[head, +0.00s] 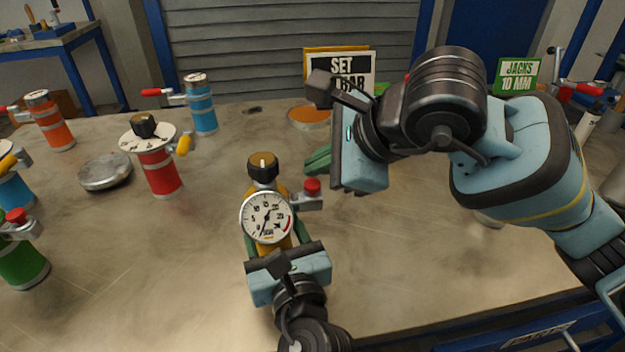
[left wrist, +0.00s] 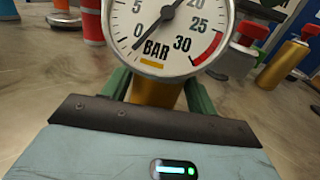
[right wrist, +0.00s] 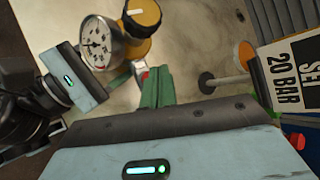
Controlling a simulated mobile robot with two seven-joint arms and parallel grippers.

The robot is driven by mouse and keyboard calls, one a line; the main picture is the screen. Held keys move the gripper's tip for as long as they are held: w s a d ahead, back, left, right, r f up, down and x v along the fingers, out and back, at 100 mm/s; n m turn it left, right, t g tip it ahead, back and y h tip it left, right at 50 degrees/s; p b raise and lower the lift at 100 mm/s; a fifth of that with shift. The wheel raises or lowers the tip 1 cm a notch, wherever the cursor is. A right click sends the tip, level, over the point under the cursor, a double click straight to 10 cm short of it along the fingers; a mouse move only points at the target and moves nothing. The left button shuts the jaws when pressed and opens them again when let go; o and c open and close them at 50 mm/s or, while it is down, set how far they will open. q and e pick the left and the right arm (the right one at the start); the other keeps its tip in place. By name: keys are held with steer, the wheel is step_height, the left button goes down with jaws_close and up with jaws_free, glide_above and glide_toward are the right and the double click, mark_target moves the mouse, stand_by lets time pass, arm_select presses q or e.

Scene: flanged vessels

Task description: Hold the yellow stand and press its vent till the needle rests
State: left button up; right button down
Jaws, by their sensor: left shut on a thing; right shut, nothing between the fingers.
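The yellow stand (head: 285,190) is upright on the table, with a black-and-yellow knob on top and a round gauge (head: 266,216) on its front. My left gripper (head: 276,236) is shut on the stand below the gauge, one green finger on each side. In the left wrist view the gauge (left wrist: 168,30) has its needle slanting down-left towards the low end. The red vent button (head: 312,186) sits on a metal side arm at the stand's right. My right gripper (head: 318,160) is shut and empty, just above and behind the button, apparently apart from it.
A red vessel (head: 160,172), a blue one (head: 201,110), an orange one (head: 50,122) and a green one (head: 22,262) stand at the left. A metal disc (head: 105,171) lies near the red vessel. A sign (right wrist: 285,80) reading "SET 20 BAR" stands behind. The front table is clear.

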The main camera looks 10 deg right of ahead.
steer(key=shift+f, duration=0.3)
steer(key=shift+f, duration=0.55)
stand_by(2.0)
steer(key=shift+r, duration=0.15)
stand_by(0.6)
steer(key=shift+r, duration=0.85)
steer(key=shift+r, duration=2.5)
arm_select(q)
steer(key=o, duration=1.5)
steer(key=shift+s, duration=0.1)
